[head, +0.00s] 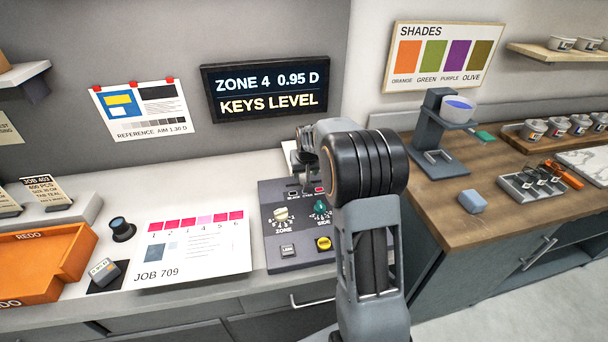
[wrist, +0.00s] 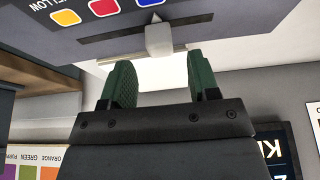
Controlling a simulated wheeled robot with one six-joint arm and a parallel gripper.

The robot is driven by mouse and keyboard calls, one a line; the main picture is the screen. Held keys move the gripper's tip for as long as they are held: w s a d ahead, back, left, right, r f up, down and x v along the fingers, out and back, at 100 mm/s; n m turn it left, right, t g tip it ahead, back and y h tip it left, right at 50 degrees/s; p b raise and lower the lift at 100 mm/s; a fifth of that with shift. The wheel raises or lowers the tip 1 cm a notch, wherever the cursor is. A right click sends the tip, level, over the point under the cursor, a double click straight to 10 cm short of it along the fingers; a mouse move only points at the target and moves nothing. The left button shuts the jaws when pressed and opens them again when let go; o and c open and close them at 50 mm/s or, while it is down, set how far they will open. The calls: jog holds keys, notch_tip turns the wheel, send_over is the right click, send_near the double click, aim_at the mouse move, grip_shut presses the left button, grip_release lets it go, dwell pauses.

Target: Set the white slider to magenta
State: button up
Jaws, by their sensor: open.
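In the wrist view, the white slider (wrist: 159,38) is a pale knob standing in a dark slot on the grey panel (wrist: 235,20). Coloured keys line the slot: a yellow key (wrist: 66,18), a crimson key (wrist: 103,7) and a partly cut-off blue key (wrist: 149,2). The label YELLOW is partly readable; no magenta label is readable. My gripper (wrist: 161,84) is open, its green pads apart and empty. The knob lies ahead, in line with the gap between the pads. In the head view my arm hides the slider and most of the gripper.
The control panel (head: 278,240) carries a cream ZONE knob (head: 281,214), a green SIDE knob (head: 320,207) and a yellow button (head: 323,243). The wall display (head: 266,89) reads ZONE 4 0.95 D, KEYS LEVEL. The job sheet (head: 190,262) lies left of the panel.

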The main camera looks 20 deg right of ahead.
aim_at(304, 176)
jog(key=shift+x, duration=1.85)
jog(key=shift+c, duration=0.4)
grip_shut()
